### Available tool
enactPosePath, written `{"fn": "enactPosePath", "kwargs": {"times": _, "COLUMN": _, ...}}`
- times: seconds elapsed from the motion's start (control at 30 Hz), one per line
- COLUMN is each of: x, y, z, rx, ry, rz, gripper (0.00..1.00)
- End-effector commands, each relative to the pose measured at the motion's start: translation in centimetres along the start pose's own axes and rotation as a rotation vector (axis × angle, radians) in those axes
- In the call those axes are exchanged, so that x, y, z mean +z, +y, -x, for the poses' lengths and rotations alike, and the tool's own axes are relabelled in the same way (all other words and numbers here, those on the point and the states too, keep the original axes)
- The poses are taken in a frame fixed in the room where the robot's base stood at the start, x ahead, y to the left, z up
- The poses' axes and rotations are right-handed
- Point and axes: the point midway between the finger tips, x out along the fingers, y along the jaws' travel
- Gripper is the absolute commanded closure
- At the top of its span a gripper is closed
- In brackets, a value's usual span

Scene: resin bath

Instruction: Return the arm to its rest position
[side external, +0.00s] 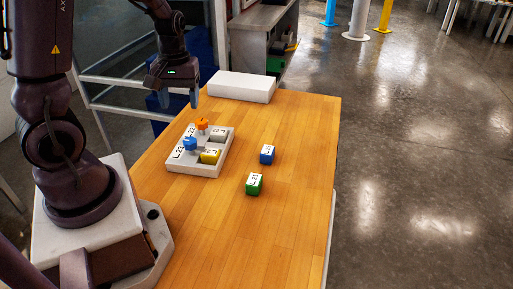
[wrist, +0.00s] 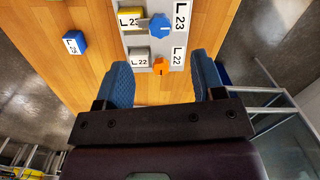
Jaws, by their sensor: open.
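My gripper (side external: 179,101) is open and empty, pointing down above the table's back left part, behind the tray. In the wrist view its two blue fingers (wrist: 161,62) are spread apart, with the tray's end showing between and beyond them. No object is between the fingers at their height, as far as I can tell.
A pale tray (side external: 192,171) on the wooden table (side external: 290,200) has an orange knob (side external: 202,123), a blue knob (side external: 190,143), a grey block (side external: 218,134) and a yellow block (side external: 210,156). A blue cube (side external: 267,154), green cube (side external: 254,184) and white box (side external: 241,86) stand clear of it.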

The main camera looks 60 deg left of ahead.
Motion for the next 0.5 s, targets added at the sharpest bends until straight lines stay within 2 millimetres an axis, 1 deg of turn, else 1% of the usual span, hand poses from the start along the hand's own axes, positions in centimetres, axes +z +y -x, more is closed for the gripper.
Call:
{"fn": "enactPosePath", "kwargs": {"times": 0.03, "x": 1.1, "y": 0.8, "z": 0.8, "rx": 0.018, "ry": 0.000, "rz": -0.068, "gripper": 0.37}}
{"fn": "enactPosePath", "kwargs": {"times": 0.17, "x": 4.2, "y": 2.9, "z": 3.6, "rx": 0.070, "ry": 0.027, "rz": -0.282, "gripper": 0.37}}
{"fn": "enactPosePath", "kwargs": {"times": 0.3, "x": 8.3, "y": 4.7, "z": 7.2, "rx": 0.124, "ry": 0.107, "rz": -0.537, "gripper": 0.37}}
{"fn": "enactPosePath", "kwargs": {"times": 0.4, "x": 11.4, "y": 5.4, "z": 9.6, "rx": 0.151, "ry": 0.192, "rz": -0.711, "gripper": 0.37}}
{"fn": "enactPosePath", "kwargs": {"times": 0.5, "x": 14.0, "y": 5.6, "z": 11.6, "rx": 0.172, "ry": 0.289, "rz": -0.852, "gripper": 0.37}}
